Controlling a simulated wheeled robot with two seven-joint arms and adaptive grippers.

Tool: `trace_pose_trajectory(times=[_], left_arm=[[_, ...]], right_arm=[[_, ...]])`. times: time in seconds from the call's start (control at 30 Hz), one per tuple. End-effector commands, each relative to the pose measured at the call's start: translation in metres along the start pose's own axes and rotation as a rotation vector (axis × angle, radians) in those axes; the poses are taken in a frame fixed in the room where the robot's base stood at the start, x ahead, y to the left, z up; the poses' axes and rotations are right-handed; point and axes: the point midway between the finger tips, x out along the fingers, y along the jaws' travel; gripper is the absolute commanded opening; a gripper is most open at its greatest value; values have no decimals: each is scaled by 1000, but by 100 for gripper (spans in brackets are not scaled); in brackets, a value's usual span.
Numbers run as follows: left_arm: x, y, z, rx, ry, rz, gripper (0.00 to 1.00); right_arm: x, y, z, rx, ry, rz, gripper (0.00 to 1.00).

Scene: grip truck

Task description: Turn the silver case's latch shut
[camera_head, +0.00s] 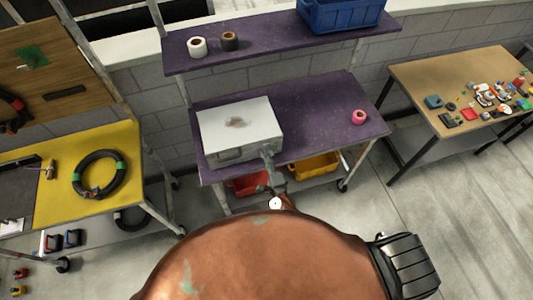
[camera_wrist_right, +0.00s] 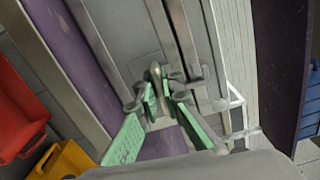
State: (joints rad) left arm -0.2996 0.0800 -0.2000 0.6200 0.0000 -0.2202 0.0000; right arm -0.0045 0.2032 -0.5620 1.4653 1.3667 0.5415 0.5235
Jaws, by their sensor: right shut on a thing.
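The silver case (camera_head: 222,118) lies closed on the purple workbench, with its front face towards me. My right gripper (camera_head: 267,157) is at the right part of that front face. In the right wrist view, the green-padded fingers of my right gripper (camera_wrist_right: 158,99) are shut on the small metal latch (camera_wrist_right: 156,73) on the case front (camera_wrist_right: 133,35). The fingers partly hide the latch, so I cannot tell its exact angle. My left gripper is not in view.
The purple workbench (camera_head: 320,115) is clear right of the case, except for a pink tape roll (camera_head: 359,117). A shelf (camera_head: 270,38) with a blue crate (camera_head: 340,14) hangs above. Red (camera_head: 250,184) and yellow (camera_head: 313,167) bins sit below the bench.

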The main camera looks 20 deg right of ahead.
Motion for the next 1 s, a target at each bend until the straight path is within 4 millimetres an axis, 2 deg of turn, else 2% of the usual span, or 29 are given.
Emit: trace_pose_trajectory(times=[0.3, 0.77, 0.8, 1.0], left_arm=[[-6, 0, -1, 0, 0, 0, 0], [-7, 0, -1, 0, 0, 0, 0], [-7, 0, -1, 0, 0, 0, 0], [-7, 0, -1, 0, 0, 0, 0]], right_arm=[[0, 1, 2, -93, -3, 3, 0], [0, 2, 2, -109, -4, 2, 0], [0, 2, 2, -109, -4, 2, 7], [0, 2, 1, -108, -2, 2, 21]])
